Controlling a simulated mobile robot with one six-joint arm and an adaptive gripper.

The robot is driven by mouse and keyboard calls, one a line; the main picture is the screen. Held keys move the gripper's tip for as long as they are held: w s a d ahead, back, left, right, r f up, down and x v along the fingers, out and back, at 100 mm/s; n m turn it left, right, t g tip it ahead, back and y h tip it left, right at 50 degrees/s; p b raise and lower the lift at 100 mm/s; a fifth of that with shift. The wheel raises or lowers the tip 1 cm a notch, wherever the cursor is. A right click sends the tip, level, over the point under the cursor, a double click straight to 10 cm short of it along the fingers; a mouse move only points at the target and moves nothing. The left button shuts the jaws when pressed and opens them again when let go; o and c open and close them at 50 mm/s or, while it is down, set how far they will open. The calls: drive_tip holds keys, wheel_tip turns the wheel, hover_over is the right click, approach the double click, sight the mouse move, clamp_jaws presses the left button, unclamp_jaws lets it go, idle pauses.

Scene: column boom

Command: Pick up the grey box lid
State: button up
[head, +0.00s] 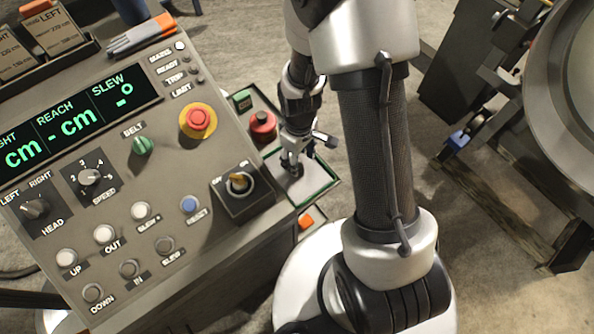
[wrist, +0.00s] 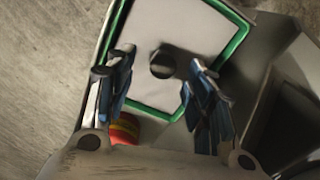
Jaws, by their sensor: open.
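The grey box lid (wrist: 185,28) is a flat light-grey panel with a dark round knob (wrist: 162,65), framed by a green edge, in the wrist view. In the head view the lid (head: 303,187) lies beside the console, partly hidden by my gripper (head: 297,160). My gripper (wrist: 160,72) is open in the wrist view. The knob appears between its two blue-padded fingers, with a gap on each side. I cannot tell how far the fingertips are above the lid.
The console (head: 120,205) with buttons and a green display stands at the left. A red button (head: 262,124) sits just behind the lid and also shows in the wrist view (wrist: 125,129). A large round machine (head: 560,90) stands at the right.

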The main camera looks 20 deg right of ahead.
sight(312, 177)
wheel_tip(312, 177, down, 4)
drive_tip(key=shift+s+a+f+b, duration=0.1)
drive_tip(key=shift+a+f+b, duration=0.1)
drive_tip(key=shift+b, duration=0.55)
drive_tip(key=shift+r, duration=0.1)
clamp_jaws()
